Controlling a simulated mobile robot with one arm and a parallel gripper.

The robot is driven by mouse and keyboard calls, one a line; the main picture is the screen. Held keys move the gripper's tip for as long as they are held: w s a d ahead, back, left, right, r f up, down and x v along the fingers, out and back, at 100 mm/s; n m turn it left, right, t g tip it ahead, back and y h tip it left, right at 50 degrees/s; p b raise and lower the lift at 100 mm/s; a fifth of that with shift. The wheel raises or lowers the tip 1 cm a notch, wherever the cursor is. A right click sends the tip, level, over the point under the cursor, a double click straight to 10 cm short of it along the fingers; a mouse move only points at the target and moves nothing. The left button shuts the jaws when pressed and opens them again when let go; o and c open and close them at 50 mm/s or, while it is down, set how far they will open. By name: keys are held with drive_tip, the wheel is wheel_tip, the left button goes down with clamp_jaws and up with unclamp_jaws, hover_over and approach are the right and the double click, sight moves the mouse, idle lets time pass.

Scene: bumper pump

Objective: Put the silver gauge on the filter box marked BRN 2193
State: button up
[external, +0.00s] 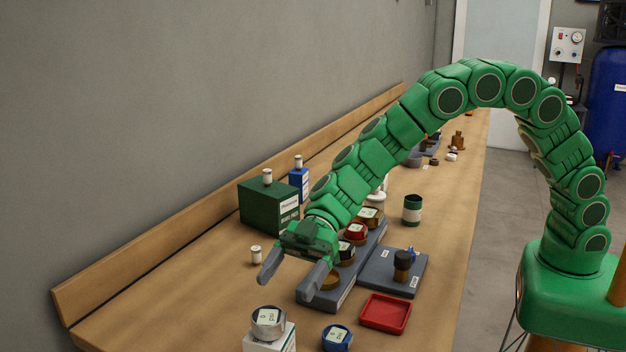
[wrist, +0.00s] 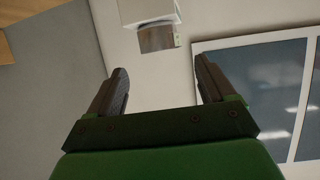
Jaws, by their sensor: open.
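A silver round gauge (external: 268,322) with a pale face sits on top of a white box (external: 270,343) at the bottom of the external view. The box labels are too small to read, so I cannot tell which is BRN 2193. My gripper (external: 289,285) is open and empty above the bench, between the green box and the gauge. In the wrist view my gripper (wrist: 161,72) shows nothing between its fingers.
A grey rack (external: 345,297) holds several round gauges, one red-rimmed. A grey plate (external: 380,273) with a dark knob, a red tray (external: 386,313), a blue gauge (external: 337,338) and a green-and-white can (external: 412,210) stand nearby. A small white bottle (external: 256,255) stands left of my gripper.

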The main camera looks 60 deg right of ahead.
drive_tip(key=shift+v, duration=2.9)
